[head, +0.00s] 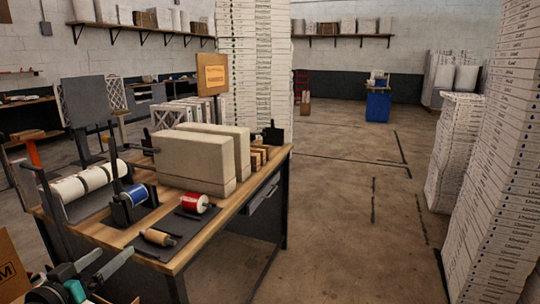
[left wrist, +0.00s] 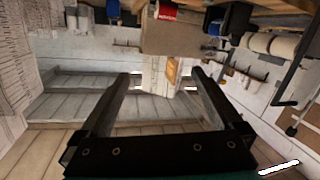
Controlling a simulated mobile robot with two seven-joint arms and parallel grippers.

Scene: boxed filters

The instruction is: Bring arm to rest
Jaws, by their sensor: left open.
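My left gripper (head: 116,251) is at the bottom left of the head view, near the front edge of the wooden-topped workbench (head: 190,254). Its two dark fingers are spread apart with nothing between them. In the left wrist view the same gripper (left wrist: 161,74) shows both fingers wide apart, with the room, turned over, beyond the gap. It appears apart from the bench. My right gripper is in neither view.
The bench holds large beige boxes (head: 196,163), a red spool (head: 195,203), a blue spool (head: 136,194) and a white roll (head: 84,182). A cardboard box (head: 10,268) is at far left. Tall box stacks (head: 500,160) stand right. Floor (head: 345,220) between is clear.

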